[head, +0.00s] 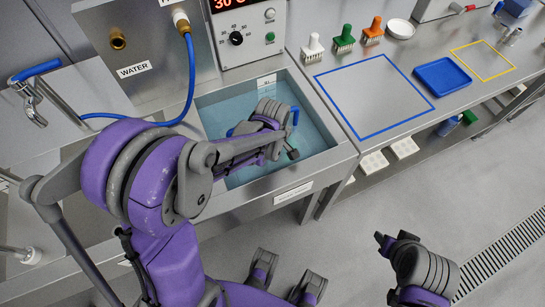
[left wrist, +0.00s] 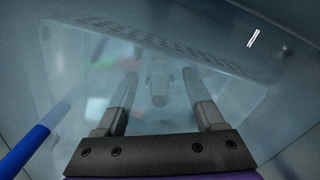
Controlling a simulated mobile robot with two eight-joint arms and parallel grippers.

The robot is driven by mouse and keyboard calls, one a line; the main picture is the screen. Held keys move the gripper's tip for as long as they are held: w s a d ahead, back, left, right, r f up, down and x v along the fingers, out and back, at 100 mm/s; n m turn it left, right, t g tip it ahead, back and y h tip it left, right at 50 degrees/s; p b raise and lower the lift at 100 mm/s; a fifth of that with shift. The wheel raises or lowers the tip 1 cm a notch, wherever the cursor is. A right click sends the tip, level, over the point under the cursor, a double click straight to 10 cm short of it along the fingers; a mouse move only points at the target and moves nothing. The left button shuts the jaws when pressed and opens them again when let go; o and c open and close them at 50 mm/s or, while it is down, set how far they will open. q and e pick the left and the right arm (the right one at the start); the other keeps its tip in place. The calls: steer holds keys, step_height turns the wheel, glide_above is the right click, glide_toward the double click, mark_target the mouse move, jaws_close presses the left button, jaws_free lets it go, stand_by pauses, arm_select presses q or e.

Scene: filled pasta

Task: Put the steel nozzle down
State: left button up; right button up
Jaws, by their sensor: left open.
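My left gripper (head: 286,138) reaches down into the water bath (head: 222,121) in the head view. In the left wrist view its two fingers (left wrist: 160,74) are open and apart. A pale grey, blurred shape, probably the steel nozzle (left wrist: 158,85), lies between and beyond the fingers, with a gap on each side. The water haze hides its outline and what it rests on. I cannot make the nozzle out in the head view, where my arm covers part of the bath. My right gripper (head: 386,244) hangs over the floor, away from the bench; its jaw opening is unclear.
A control box with a red display (head: 240,30) stands behind the bath, and a blue hose (head: 190,85) runs on its left. To the right lie a blue-outlined square (head: 375,95), a blue tray (head: 441,77), and several brushes (head: 344,39). A blue rod (left wrist: 35,143) shows in the left wrist view.

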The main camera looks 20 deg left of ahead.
arm_select(q)
step_height(320, 180, up, 12)
steer(key=shift+r+p, duration=0.1)
steer(key=shift+p, duration=0.7)
stand_by(1.8)
